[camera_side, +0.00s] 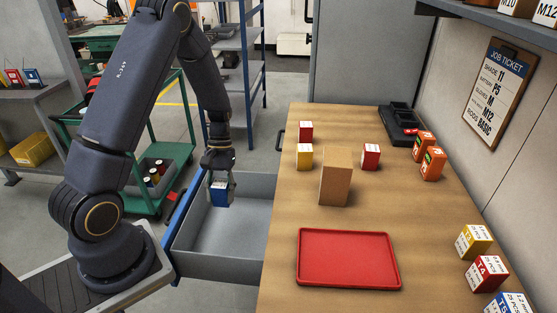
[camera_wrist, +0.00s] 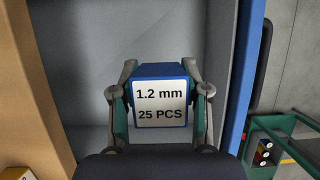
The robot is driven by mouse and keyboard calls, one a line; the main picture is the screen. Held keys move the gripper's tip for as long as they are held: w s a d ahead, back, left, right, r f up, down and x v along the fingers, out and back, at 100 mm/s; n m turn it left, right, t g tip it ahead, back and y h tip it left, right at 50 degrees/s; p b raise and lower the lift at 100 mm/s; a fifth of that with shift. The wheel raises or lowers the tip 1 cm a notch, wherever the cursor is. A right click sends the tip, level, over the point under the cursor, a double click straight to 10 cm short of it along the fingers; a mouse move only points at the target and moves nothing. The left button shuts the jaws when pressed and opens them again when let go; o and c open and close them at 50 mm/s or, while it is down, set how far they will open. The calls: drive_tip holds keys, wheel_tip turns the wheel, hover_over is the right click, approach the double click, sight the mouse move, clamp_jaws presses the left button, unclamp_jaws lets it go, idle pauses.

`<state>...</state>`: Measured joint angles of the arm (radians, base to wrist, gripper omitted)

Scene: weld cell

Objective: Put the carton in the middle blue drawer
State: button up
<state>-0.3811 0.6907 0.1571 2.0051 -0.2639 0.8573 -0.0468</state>
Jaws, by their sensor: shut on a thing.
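My gripper (camera_side: 219,180) is shut on a blue carton (camera_side: 220,194) with a white label. In the wrist view the carton (camera_wrist: 160,98) sits between both fingers (camera_wrist: 160,92), and its label reads "1.2 mm 25 PCS". The blue-fronted drawer (camera_side: 240,262) is pulled open at the left side of the bench, and its grey inside looks empty. The carton is held over the drawer's opening, toward its far end. In the wrist view the drawer's grey floor (camera_wrist: 90,60) shows behind the carton, with its blue front edge at right.
The wooden bench (camera_side: 280,240) carries a red tray (camera_side: 348,258), a brown box (camera_side: 336,177), and several small red, yellow and orange cartons. A dark handle (camera_side: 281,136) sticks out from the bench above the open drawer. A green cart (camera_side: 160,180) stands left of the drawer.

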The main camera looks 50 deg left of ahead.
wheel_tip(320, 180, down, 14)
drive_tip(key=shift+r, duration=0.15)
idle(0.3)
drive_tip(key=o, duration=1.2)
